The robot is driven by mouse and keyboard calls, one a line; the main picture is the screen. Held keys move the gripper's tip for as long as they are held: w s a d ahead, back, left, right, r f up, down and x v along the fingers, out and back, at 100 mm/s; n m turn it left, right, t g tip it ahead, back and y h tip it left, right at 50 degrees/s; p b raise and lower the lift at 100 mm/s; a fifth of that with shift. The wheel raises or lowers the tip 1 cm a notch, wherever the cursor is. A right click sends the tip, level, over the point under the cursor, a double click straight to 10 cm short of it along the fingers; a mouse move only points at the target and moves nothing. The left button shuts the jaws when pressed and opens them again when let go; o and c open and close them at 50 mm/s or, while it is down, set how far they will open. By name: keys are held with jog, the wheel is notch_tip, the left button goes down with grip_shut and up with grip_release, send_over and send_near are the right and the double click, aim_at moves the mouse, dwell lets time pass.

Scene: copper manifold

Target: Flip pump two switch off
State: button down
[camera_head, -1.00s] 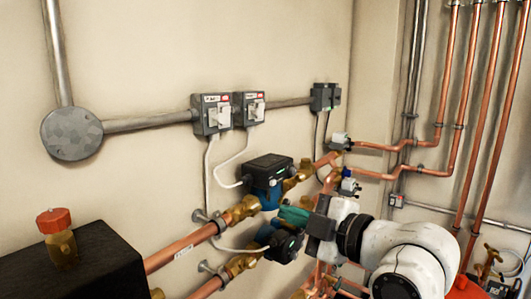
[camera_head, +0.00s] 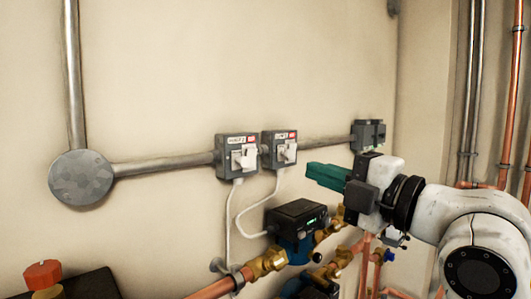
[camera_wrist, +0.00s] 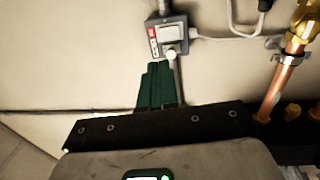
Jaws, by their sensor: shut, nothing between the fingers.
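Two grey switch boxes with white switches and red labels sit side by side on the wall in the head view, a left one (camera_head: 237,157) and a right one (camera_head: 280,148). Their lettering is too small to read, so I cannot tell which is pump two. My gripper (camera_head: 308,171) has green fingers, shut and empty, pointing left, just right of and slightly below the right box in the picture. In the wrist view the shut fingertips (camera_wrist: 158,66) are close to one switch box (camera_wrist: 168,36) with a red label; contact is not clear.
A conduit (camera_head: 325,141) runs right to a darker double box (camera_head: 368,134). Below are a black-topped pump (camera_head: 297,215), white cables (camera_head: 238,215), brass fittings and copper pipe (camera_head: 212,289). A round junction box (camera_head: 81,178) is at left.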

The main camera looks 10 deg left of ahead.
aim_at(253, 150)
jog(key=p+x, duration=0.4)
jog(key=x, duration=0.8)
jog(key=shift+a+r, duration=0.15)
jog(key=shift+a, duration=0.15)
jog(key=shift+w+a+p, duration=0.25)
jog(key=shift+w+p, duration=0.05)
jog(key=shift+p, duration=0.05)
jog(key=shift+w+a+r, duration=0.1)
